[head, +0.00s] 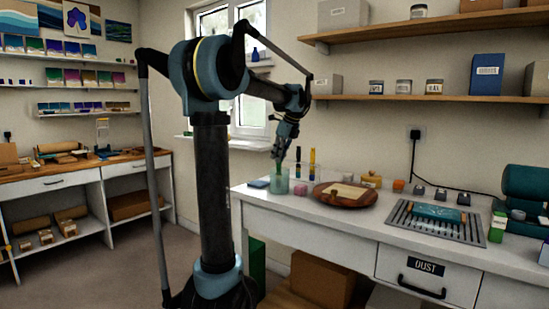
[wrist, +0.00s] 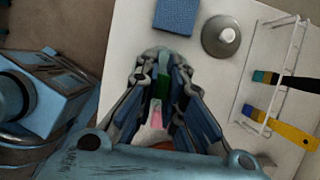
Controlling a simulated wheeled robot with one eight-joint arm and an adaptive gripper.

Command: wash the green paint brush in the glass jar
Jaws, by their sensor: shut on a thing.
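The glass jar (head: 279,183) is a pale green, see-through vessel near the left end of the white bench in the head view. My gripper (head: 281,153) is above the jar, pointing down. It is shut on the green paint brush (head: 278,170), whose green part runs down from the fingers to the jar's mouth. In the wrist view the green brush (wrist: 163,86) shows between the fingers of my gripper (wrist: 163,100). The brush's lower end is too small to make out, so I cannot tell how deep it sits.
A rack (wrist: 268,75) holds a black-handled brush (wrist: 290,82) and a yellow-handled brush (wrist: 285,130) close by. A blue pad (wrist: 176,15) and a round grey lid-like piece (wrist: 220,40) lie near. A round wooden tray (head: 368,201) stands right of the jar.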

